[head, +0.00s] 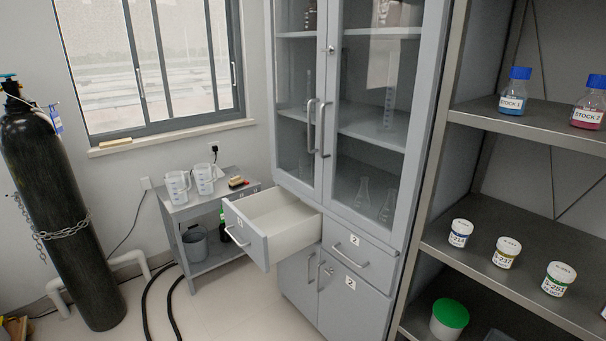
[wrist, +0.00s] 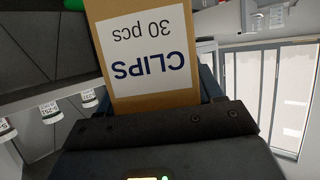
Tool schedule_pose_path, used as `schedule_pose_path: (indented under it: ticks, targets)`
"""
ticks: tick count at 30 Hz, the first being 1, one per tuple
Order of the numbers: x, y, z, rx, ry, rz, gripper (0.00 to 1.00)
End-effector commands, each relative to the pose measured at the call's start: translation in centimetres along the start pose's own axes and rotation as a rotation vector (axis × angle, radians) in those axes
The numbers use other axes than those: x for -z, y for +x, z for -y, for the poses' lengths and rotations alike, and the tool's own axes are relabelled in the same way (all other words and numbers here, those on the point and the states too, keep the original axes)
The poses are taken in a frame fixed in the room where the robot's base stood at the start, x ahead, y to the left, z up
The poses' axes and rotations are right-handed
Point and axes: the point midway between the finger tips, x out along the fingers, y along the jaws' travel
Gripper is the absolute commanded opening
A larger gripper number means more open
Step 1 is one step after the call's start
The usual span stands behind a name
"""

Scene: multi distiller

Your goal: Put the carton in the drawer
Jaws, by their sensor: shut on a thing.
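The carton (wrist: 146,50) is a brown box with a white label reading "CLIPS 30 pcs", upside down in the wrist view. My gripper (wrist: 158,98) is shut on it, and the carton sticks out beyond the jaws. The far end of the carton is cut off by the top of the picture. Neither my gripper nor the carton shows in the head view. In the head view the drawer (head: 246,237) is pulled out from the lower left of the grey cabinet. Its visible white inside is empty.
Glass doors (head: 365,110) above the drawer are closed, as is drawer 2 (head: 352,246). A small trolley (head: 190,208) with jugs stands left of the drawer. A gas cylinder (head: 55,200) stands far left. A shelf (head: 500,250) with labelled jars is on the right.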

Motion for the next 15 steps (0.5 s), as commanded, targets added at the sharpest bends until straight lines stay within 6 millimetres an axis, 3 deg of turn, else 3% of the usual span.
schedule_pose_path:
  ticks: [5,15]
  targets:
    - [-4.1,1.6,1.4,0.031,-0.012,0.001,0.32]
    - [-4.2,1.4,1.1,0.027,-0.008,0.006,0.32]
